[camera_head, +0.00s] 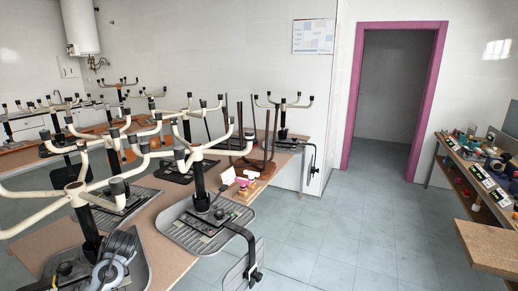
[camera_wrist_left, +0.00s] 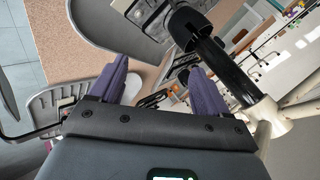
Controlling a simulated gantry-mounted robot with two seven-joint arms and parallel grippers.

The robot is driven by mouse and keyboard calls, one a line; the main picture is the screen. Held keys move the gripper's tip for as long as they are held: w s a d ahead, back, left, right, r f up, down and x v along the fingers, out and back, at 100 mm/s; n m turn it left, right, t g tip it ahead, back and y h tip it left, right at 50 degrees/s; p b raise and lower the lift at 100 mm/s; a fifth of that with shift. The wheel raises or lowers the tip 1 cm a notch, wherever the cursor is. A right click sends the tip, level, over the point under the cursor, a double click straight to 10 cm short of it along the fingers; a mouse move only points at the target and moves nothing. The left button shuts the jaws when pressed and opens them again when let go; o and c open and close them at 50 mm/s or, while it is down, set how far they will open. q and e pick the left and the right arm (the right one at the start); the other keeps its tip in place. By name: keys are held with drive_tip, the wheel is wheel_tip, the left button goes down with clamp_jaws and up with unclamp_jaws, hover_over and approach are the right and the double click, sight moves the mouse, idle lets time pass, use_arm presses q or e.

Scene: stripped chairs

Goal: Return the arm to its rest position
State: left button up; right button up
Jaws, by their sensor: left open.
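My left gripper (camera_wrist_left: 157,68) shows in the left wrist view with its two purple fingers apart and nothing between them. Beyond the fingers are a brown tabletop (camera_wrist_left: 55,35) and grey chair parts. A black chair post (camera_wrist_left: 225,72) with cream arms stands close to the right of the right-hand finger; I cannot tell whether they touch. My right gripper shows in neither view.
Several upturned chair frames with cream arms and black tips crowd the long brown table (camera_head: 160,265). A chair seat (camera_head: 205,232) overhangs its right edge. A side bench (camera_head: 490,165) holds small items at right. Tiled floor (camera_head: 345,235) and a purple-framed doorway (camera_head: 355,100) are clear.

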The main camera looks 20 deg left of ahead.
use_arm(q)
drive_tip(key=s+d+f+m+h, duration=0.1)
drive_tip(key=s+d+f, duration=0.4)
drive_tip(key=d, duration=0.4)
drive_tip(key=s+d+f+m+h, duration=0.1)
drive_tip(key=s+d+f+h, duration=0.15)
drive_tip(key=d+f, duration=0.55)
drive_tip(key=s+d+f+m+h, duration=0.1)
drive_tip(key=s+d+f, duration=0.35)
drive_tip(key=d, duration=0.45)
drive_tip(key=s+d+r+h, duration=0.2)
drive_tip(key=s+d+h, duration=0.3)
drive_tip(key=s+d, duration=1.35)
wheel_tip(320, 180, down, 4)
drive_tip(key=s+a+b, duration=0.1)
drive_tip(key=a+b, duration=0.1)
drive_tip(key=b, duration=0.2)
wheel_tip(320, 180, up, 38)
drive_tip(key=p, duration=3.8)
drive_tip(key=shift+y, duration=0.35)
